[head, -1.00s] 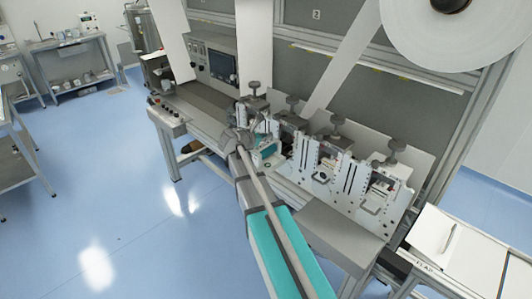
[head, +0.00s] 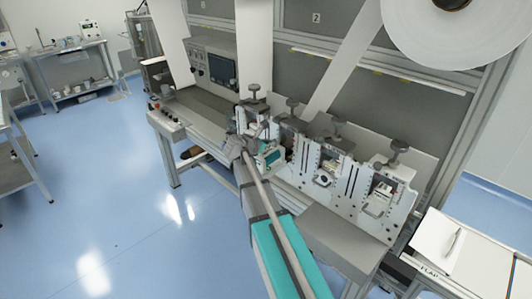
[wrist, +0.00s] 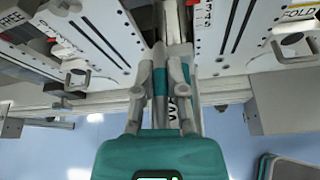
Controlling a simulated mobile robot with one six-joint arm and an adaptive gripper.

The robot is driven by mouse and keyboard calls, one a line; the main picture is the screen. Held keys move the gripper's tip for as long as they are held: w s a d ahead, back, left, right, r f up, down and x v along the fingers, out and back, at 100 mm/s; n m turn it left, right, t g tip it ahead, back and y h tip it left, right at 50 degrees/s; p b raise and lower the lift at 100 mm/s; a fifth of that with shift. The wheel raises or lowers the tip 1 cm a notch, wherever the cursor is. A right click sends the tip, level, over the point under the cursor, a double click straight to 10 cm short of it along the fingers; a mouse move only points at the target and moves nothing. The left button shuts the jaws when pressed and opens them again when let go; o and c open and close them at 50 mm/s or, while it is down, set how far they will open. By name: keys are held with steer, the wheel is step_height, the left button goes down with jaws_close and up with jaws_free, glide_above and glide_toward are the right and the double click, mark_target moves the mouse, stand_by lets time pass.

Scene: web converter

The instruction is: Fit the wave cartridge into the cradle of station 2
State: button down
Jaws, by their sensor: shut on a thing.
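My gripper (wrist: 163,75) is shut on a narrow grey and teal piece marked with a "W" (wrist: 174,112), seemingly the wave cartridge. Its front end points into the gap between two white slotted station plates in the wrist view. Whether it touches a cradle there is hidden. In the head view my gripper (head: 255,140) is in front of the left stations of the row, and a teal part (head: 269,158) shows beside it. I cannot tell which station is station 2, and its cradle is not clearly visible.
More stations with knobs and white plates (head: 310,158) stand close on the right. A grey box (head: 335,235) and a side table (head: 425,270) lie further right. In the wrist view, plates with handles (wrist: 76,75) flank my gripper closely. The blue floor in front is clear.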

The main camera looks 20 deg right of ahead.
steer(key=shift+s+f+b, duration=0.15)
steer(key=shift+f+b, duration=0.95)
steer(key=shift+f, duration=0.3)
steer(key=c, duration=0.7)
jaws_free()
steer(key=shift+a+r, duration=0.1)
steer(key=p+v, duration=0.4)
steer(key=v, duration=0.8)
steer(key=shift+p, duration=0.3)
